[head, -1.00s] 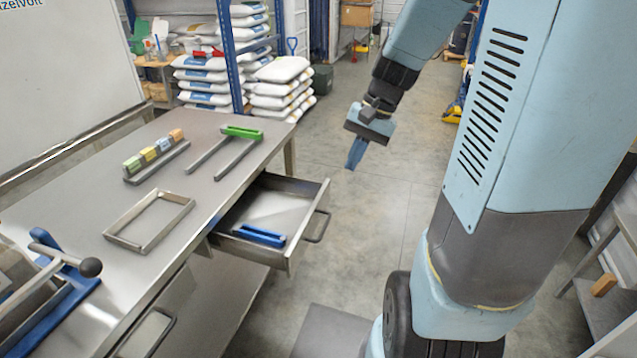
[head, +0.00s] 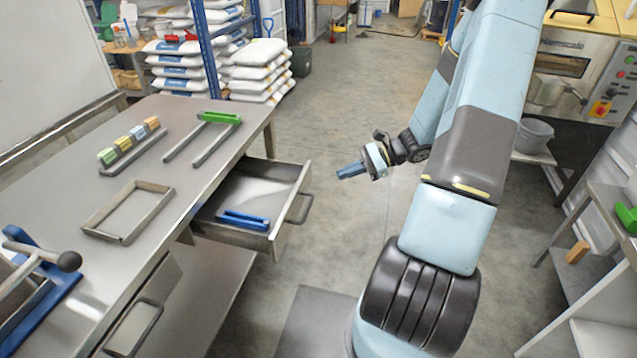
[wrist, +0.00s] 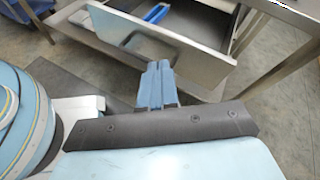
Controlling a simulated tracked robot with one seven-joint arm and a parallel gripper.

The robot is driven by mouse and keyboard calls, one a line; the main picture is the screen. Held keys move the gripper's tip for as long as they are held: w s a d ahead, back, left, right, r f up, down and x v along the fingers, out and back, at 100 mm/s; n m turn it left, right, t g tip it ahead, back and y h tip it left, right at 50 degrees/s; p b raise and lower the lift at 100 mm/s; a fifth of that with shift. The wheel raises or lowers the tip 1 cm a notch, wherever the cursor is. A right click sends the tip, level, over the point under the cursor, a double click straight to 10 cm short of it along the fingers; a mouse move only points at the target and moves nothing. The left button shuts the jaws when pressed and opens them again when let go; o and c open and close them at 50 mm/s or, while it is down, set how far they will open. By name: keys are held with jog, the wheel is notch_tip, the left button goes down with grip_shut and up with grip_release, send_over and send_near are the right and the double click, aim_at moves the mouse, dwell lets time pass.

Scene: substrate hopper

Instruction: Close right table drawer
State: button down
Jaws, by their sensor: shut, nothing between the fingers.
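The right table drawer (head: 276,246) is pulled open from the long steel table, with its handle (head: 299,209) on the front. A blue item (head: 243,220) lies inside the drawer. My gripper (head: 340,174) is shut and empty, in the air to the right of the drawer front and apart from it in the head view. In the wrist view my gripper (wrist: 158,66) points toward the drawer front (wrist: 165,45), whose handle (wrist: 136,37) shows just beyond the fingertips. I cannot tell the exact gap there.
The steel table (head: 185,189) holds a rectangular frame (head: 101,236), a row of coloured blocks (head: 130,138) and a green-ended fork-shaped piece (head: 220,117). A second drawer handle (head: 150,326) shows at the near left. The floor (head: 335,225) right of the drawer is clear.

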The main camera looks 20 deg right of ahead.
aim_at(309, 180)
jog(key=w+d+f+m+t+y, duration=0.1)
jog(key=w+d+f+m+t, duration=0.1)
jog(key=d+f+m+t, duration=0.55)
jog(key=shift+m, duration=0.35)
jog(key=x, duration=0.5)
jog(key=f+x, duration=0.1)
jog(key=x, duration=0.4)
jog(key=f+x, duration=0.1)
jog(key=x, duration=0.4)
jog(key=shift+s+a+f, duration=0.1)
jog(key=shift+s+a, duration=0.1)
jog(key=shift+s, duration=0.1)
